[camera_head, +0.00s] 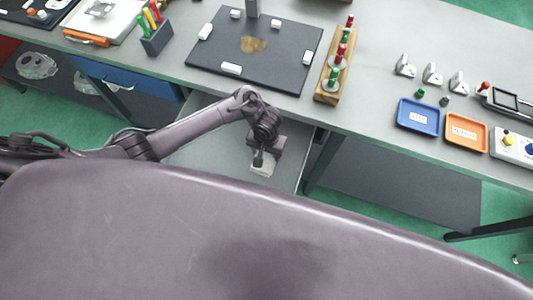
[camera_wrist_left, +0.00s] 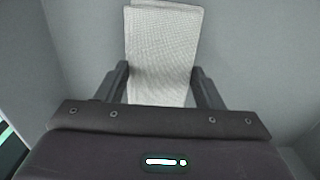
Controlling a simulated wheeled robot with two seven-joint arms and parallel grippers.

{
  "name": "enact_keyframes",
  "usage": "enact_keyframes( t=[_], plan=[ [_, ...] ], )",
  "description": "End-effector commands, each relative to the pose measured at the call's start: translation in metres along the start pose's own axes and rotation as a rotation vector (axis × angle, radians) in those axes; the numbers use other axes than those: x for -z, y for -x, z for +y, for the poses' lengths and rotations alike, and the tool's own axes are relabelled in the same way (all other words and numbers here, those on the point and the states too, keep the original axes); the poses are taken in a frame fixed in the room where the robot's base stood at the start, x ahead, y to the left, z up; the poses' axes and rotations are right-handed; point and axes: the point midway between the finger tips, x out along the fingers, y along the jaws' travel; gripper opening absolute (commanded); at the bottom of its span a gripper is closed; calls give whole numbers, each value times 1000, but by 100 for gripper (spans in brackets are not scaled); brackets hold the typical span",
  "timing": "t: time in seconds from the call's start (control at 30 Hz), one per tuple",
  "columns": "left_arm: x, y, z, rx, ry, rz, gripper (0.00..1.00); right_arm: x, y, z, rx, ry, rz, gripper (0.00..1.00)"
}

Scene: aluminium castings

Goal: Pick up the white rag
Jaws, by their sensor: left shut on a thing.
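The white rag (camera_wrist_left: 163,45) lies between the two fingers of my left gripper (camera_wrist_left: 162,85) in the left wrist view. It is a flat, woven, folded cloth that reaches forward past the fingertips. In the head view my left gripper (camera_head: 261,160) points down into an open drawer (camera_head: 205,145) below the table edge. A pale part of the rag (camera_head: 263,170) shows beside the fingertips. The left gripper is shut on the rag. My right gripper is in neither view.
The drawer walls stand close around the left gripper. On the table (camera_head: 375,100) above are a dark plate (camera_head: 215,60) with white blocks, a wooden rack (camera_head: 328,90), a blue tray (camera_head: 418,130) and an orange tray (camera_head: 466,148). My own large body part covers the bottom of the head view.

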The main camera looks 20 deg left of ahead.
Motion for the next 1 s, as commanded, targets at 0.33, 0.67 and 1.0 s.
enact_keyframes(
  t=[0.33,0.67,1.0],
  plan=[
    [0,5,1,-2,0,0,39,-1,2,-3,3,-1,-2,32],
    [1,63,2,-5,0,2,39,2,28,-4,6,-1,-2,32],
    [0,160,0,0,0,1,39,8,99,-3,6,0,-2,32]
  ],
)
